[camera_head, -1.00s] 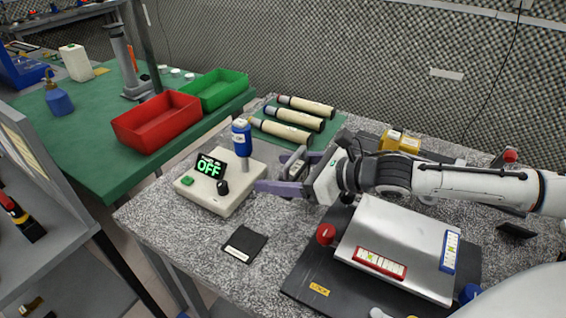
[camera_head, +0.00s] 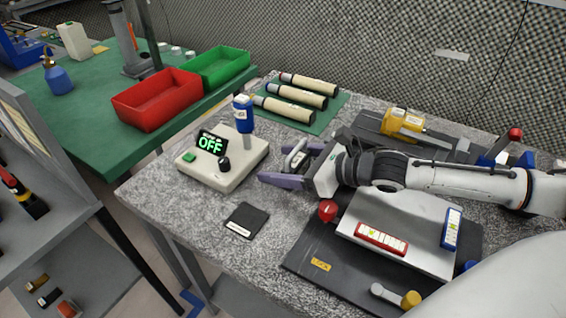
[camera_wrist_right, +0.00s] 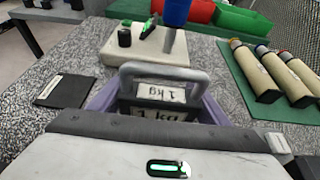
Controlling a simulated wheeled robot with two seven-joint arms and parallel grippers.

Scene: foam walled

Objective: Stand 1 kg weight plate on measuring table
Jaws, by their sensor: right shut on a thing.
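In the head view the plate (camera_head: 297,156) shows between the fingers, low over the speckled grey measuring table (camera_head: 170,205). I cannot tell whether its base touches the surface. My left gripper is not in view.
A white device (camera_head: 225,172) with an "OFF" display and a blue-topped post stands just left of my right gripper. A black pad (camera_head: 246,220) lies in front. Several cylinders on a green mat (camera_head: 322,118) lie behind. A dark board (camera_head: 310,262) with a metal plate is on the right.

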